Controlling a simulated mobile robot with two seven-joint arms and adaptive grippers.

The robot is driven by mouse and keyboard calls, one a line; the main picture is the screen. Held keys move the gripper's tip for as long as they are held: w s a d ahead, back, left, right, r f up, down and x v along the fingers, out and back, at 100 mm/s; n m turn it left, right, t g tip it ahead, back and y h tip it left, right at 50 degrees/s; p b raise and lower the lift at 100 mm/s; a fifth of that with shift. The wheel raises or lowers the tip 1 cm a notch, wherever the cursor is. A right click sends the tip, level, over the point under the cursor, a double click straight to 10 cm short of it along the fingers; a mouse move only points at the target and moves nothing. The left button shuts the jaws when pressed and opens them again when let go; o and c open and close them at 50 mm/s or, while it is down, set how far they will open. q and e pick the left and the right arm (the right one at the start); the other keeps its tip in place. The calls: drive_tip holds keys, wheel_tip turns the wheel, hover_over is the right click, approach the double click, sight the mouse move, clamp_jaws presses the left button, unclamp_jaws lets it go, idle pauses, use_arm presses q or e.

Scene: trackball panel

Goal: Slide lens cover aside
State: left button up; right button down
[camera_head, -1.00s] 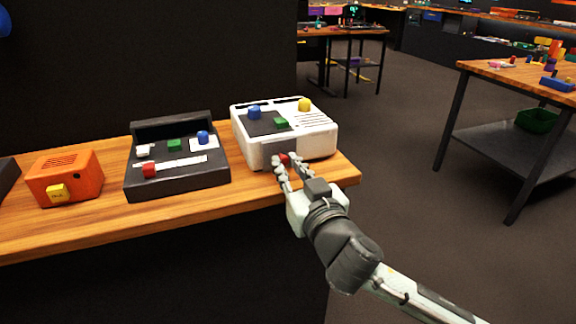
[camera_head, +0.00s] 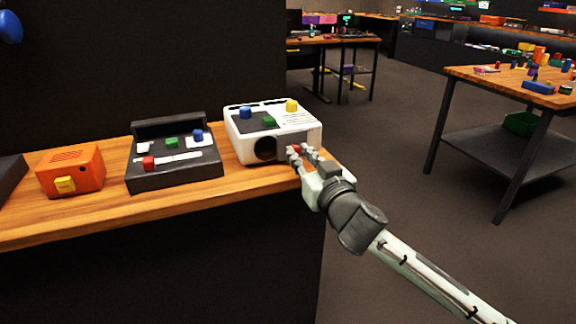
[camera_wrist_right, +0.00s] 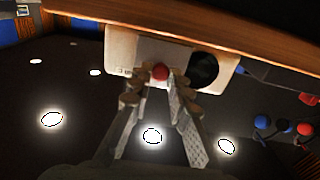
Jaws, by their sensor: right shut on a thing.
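A white projector-like box (camera_head: 242,148) stands at the right end of the wooden shelf, with blue, green and yellow knobs on top. Its round dark lens (camera_head: 265,150) is uncovered on the front face; it also shows in the right wrist view (camera_wrist_right: 203,70). The grey lens cover (camera_wrist_right: 148,50) sits beside the lens, on its right in the head view. My right gripper (camera_head: 303,154) is shut on the cover's red knob (camera_wrist_right: 160,72), at the box's front right. The fingers partly hide the cover in the head view. My left gripper is not in view.
A black panel (camera_head: 175,178) with a red slider and an orange box (camera_head: 72,172) stand to the left on the wooden shelf (camera_head: 115,205). A table (camera_head: 470,73) with small parts stands at the right. The floor between is clear.

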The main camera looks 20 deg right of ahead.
drive_tip(key=shift+d, duration=1)
drive_tip(key=c, duration=1.4)
unclamp_jaws()
drive_tip(key=shift+w+a, duration=0.1)
drive_tip(key=shift+c, duration=0.2)
drive_tip(key=s, duration=1.2)
drive_tip(key=shift+d, duration=0.2)
